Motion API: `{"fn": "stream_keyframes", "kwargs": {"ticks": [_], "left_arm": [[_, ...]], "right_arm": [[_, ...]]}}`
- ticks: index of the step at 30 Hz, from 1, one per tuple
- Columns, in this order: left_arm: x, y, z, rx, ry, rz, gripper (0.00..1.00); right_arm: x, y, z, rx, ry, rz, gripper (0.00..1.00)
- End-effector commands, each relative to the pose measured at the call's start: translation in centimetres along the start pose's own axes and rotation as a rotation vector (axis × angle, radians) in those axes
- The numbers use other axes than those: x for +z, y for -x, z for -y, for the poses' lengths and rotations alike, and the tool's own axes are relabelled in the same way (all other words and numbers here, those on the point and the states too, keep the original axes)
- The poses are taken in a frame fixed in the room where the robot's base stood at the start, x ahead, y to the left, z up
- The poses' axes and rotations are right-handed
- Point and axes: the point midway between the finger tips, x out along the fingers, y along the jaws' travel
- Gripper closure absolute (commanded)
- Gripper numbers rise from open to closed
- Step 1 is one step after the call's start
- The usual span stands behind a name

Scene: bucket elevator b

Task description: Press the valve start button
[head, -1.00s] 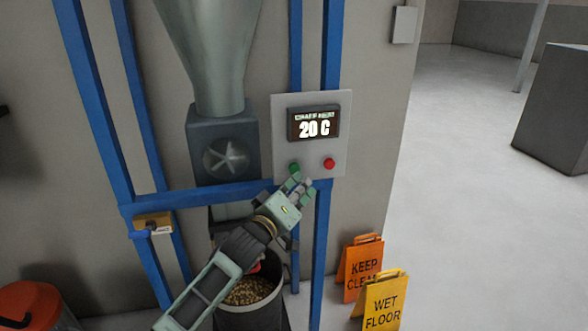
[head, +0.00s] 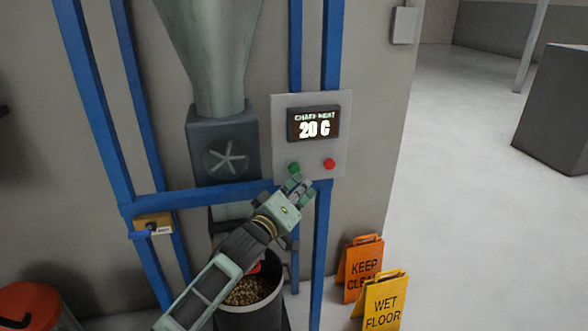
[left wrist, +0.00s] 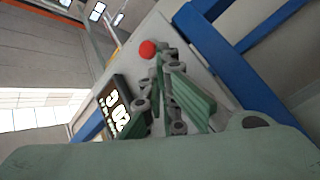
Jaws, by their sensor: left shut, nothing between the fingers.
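My left gripper (head: 299,184) is shut and empty, just below and in front of the green button. I cannot tell whether it touches the button. In the left wrist view the gripper fingers (left wrist: 172,95) are in front of the panel (left wrist: 152,32), beside the red button (left wrist: 147,49). The green button is hidden there. My right gripper is not in view.
Blue frame bars (head: 323,240) surround the panel. A hopper (head: 212,50) and fan box (head: 224,145) stand to its left. A bucket of grain (head: 250,312) is below my left arm. Orange (head: 360,268) and yellow (head: 384,302) signs stand on the floor at right.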

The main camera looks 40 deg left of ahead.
Motion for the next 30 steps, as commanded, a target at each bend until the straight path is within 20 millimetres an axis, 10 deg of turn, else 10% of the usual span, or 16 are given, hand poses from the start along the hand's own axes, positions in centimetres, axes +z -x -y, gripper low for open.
{"fn": "stream_keyframes", "kwargs": {"ticks": [30], "left_arm": [[-0.51, -0.66, 0.46, 0.0, 0.0, 0.0, 1.0]], "right_arm": [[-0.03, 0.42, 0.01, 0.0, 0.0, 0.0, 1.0]]}}
